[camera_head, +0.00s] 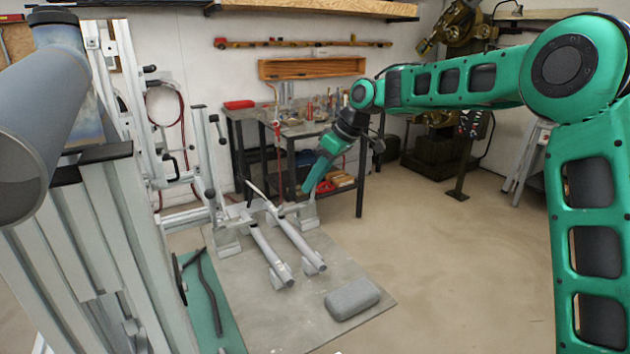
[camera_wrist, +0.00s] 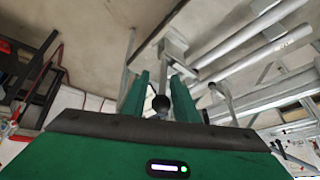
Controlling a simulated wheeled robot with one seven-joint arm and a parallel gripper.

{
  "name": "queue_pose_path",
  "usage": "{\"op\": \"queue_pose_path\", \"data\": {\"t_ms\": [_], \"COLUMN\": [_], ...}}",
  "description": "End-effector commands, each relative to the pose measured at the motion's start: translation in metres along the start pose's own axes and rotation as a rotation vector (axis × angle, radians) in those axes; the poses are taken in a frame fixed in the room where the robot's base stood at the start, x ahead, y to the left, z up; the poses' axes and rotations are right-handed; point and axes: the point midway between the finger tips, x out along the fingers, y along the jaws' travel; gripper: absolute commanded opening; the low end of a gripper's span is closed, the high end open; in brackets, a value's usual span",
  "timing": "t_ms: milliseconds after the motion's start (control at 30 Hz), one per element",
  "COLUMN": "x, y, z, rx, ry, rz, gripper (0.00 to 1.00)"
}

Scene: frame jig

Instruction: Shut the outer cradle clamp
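My gripper (camera_head: 307,188) reaches down close to the outer end of the frame jig (camera_head: 182,219) in the head view. In the wrist view its two green fingers (camera_wrist: 160,82) stand apart. A black ball knob (camera_wrist: 161,103) shows between them, with a narrow gap visible, so the gripper looks open around or just behind it. A pale metal clamp part (camera_wrist: 173,47) lies beyond the fingertips. In the head view the outer cradle (camera_head: 306,214) is just below the gripper, and its lever is too small and covered to read. I cannot tell the clamp's angle.
Two grey tubes (camera_head: 268,254) reach from the jig over a floor mat (camera_head: 350,270). A grey pad (camera_head: 352,298) lies on it. A workbench (camera_head: 290,128) with tools stands behind my gripper. Open floor (camera_head: 440,250) lies to the right.

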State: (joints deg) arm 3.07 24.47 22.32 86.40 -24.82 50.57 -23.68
Motion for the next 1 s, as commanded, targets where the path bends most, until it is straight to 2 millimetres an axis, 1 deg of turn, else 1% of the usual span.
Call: {"op": "queue_pose_path", "data": {"t_ms": [167,267,367,700,833,1000], "x": [-0.002,-0.008,-0.02,-0.082,-0.098,-0.107], "y": [-0.001,-0.001,0.0,0.003,0.002,0.002], "z": [-0.001,-0.002,-0.002,-0.002,-0.002,-0.002], "rx": [-0.003,-0.003,-0.002,-0.002,-0.003,-0.002], "ry": [0.002,0.002,0.004,0.002,0.002,0.001], "rz": [0.001,0.002,0.003,0.003,0.001,0.001], "gripper": [0.27,0.27,0.27,0.27,0.27,0.27]}}
